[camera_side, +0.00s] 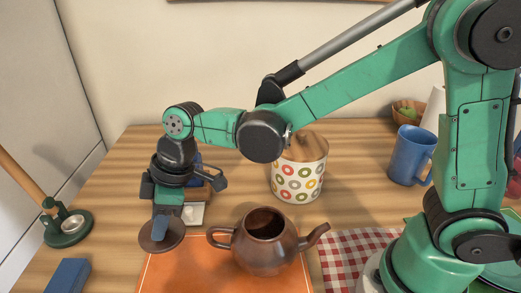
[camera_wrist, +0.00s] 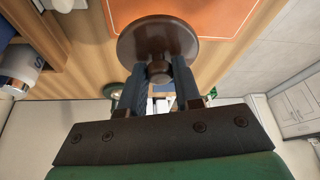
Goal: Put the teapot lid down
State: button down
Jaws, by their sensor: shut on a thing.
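The teapot lid (camera_side: 156,240) is a round brown disc at the left edge of the orange mat (camera_side: 200,277). My gripper (camera_side: 164,222) is shut on the lid from above. In the wrist view my gripper (camera_wrist: 165,82) has its two fingers on either side of the lid's knob, and the lid (camera_wrist: 150,40) shows its broad disc beyond them. I cannot tell whether the lid touches the surface below. The brown teapot (camera_side: 265,250) stands upright on the mat to the right of the lid, with its top opening uncovered.
A dotted canister (camera_side: 299,180) with a wooden lid stands behind the teapot. A blue mug (camera_side: 408,155) is at the back right. A red checked cloth (camera_side: 345,250) lies right of the mat. A blue block (camera_side: 68,276) and a green-based stand (camera_side: 68,228) are at the left.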

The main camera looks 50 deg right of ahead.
notch_tip(320, 180, down, 7)
jog(key=shift+f, duration=0.2)
dwell(0.4)
jog(key=shift+f, duration=0.15)
jog(key=c, duration=0.6)
grip_release()
